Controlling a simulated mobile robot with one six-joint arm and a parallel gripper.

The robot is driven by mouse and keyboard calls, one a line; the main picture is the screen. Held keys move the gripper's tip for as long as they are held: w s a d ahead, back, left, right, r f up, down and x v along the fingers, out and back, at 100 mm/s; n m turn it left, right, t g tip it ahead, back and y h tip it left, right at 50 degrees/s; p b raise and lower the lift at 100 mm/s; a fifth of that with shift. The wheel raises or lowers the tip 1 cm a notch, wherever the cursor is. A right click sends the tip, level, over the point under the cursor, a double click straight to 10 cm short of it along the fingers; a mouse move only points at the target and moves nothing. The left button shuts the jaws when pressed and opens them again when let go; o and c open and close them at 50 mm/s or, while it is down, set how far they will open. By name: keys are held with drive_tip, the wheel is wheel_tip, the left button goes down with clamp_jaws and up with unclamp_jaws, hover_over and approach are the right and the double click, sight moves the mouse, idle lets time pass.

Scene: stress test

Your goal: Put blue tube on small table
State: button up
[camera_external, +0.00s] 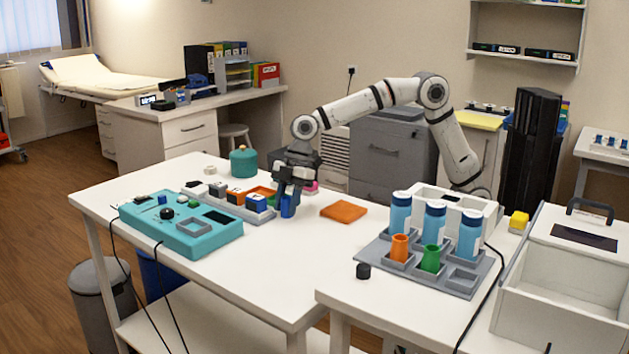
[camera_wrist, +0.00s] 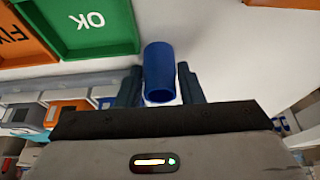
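The blue tube (camera_external: 288,206) stands on the white table near the right end of the row of small bins. In the wrist view the tube (camera_wrist: 159,70) has its open end toward the camera. My gripper (camera_external: 287,190) points down at the tube. In the wrist view my gripper (camera_wrist: 160,82) has one finger on each side of the tube, with thin gaps showing, so it appears open around it. Which surface is the small table is unclear; a white table (camera_external: 400,318) stands at the front right, and another (camera_external: 600,150) at the far right.
A teal control box (camera_external: 180,228) and a bin row (camera_external: 232,205) lie left of the tube. An orange square (camera_external: 343,212) lies to its right. A grey rack (camera_external: 380,252) with bottles and cups fills much of the front right table. Green (camera_wrist: 90,25) and orange trays show in the wrist view.

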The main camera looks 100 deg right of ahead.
drive_tip(key=c, duration=0.6)
